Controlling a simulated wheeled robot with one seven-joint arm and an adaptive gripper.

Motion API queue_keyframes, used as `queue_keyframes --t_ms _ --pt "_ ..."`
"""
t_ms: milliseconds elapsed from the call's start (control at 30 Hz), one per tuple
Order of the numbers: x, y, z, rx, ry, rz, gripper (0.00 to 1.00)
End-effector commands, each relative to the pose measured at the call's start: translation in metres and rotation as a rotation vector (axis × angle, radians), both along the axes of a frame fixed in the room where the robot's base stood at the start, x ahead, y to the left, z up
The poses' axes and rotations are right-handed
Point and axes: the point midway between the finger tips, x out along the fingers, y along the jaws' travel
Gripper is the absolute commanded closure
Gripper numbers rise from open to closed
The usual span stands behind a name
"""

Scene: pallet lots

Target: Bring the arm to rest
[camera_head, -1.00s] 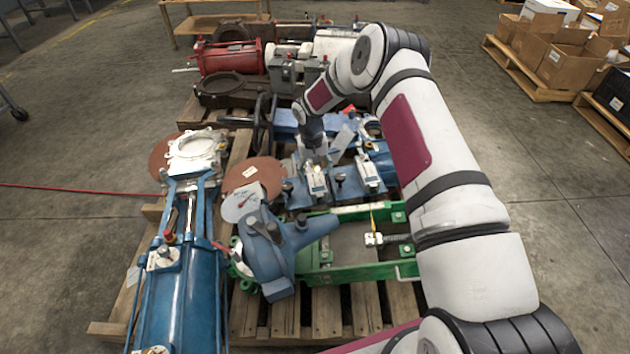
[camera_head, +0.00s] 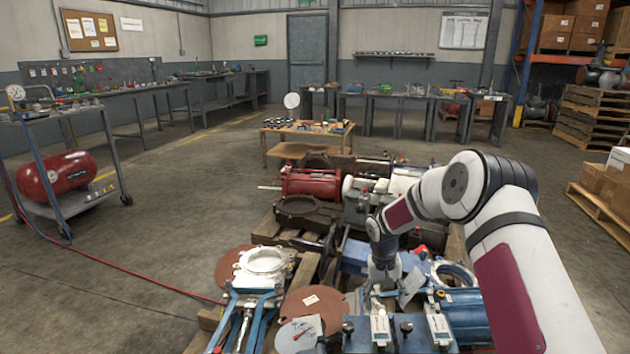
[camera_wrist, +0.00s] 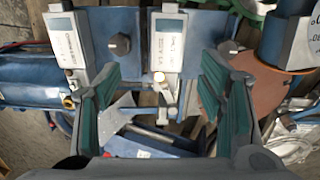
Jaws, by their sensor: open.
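My arm reaches forward from the right in the head view, bent at the elbow. My gripper (camera_head: 383,283) hangs down over the blue machine parts on the pallet; it is small and partly hidden there. In the wrist view my gripper (camera_wrist: 160,105) is open, its green-padded fingers apart with no object held between them. Below and between the fingers are a blue bracket (camera_wrist: 183,85) with white labelled boxes, a dark knob (camera_wrist: 120,44) and a grey metal plate (camera_wrist: 118,117). I cannot tell how far the fingertips are above these parts.
Rust-brown discs (camera_head: 309,306), a white flange (camera_head: 262,262) and a red cylinder (camera_head: 311,184) crowd the pallets around the arm. A cart (camera_head: 68,199) with a red tank stands left. Cardboard boxes (camera_head: 603,183) sit on a pallet at right. The floor at left is largely clear.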

Motion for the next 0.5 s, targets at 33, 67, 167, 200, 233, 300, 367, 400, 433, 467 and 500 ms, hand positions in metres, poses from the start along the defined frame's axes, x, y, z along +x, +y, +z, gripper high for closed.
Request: queue_keyframes --t_ms 33,67,167,200,233,300,367,400,433,467,500 --pt "-0.005 -0.001 0.03 -0.014 -0.008 0.011 0.37" --pt "-0.009 -0.001 0.045 -0.021 -0.007 0.015 0.37" --pt "-0.028 -0.002 0.092 -0.042 -0.004 0.028 0.37" --pt "-0.036 -0.002 0.11 -0.05 -0.004 0.033 0.37" --pt "-0.043 -0.003 0.123 -0.055 -0.004 0.035 0.37" --pt "-0.06 -0.004 0.153 -0.067 -0.001 0.04 0.37" --pt "-0.077 -0.004 0.177 -0.075 0.001 0.041 0.37" --pt "-0.088 -0.005 0.192 -0.081 0.001 0.044 0.37" --pt "-0.097 -0.004 0.203 -0.084 0.002 0.045 0.37" --pt "-0.107 -0.005 0.213 -0.087 0.003 0.044 0.37" --pt "-0.119 -0.005 0.227 -0.091 0.003 0.044 0.37"
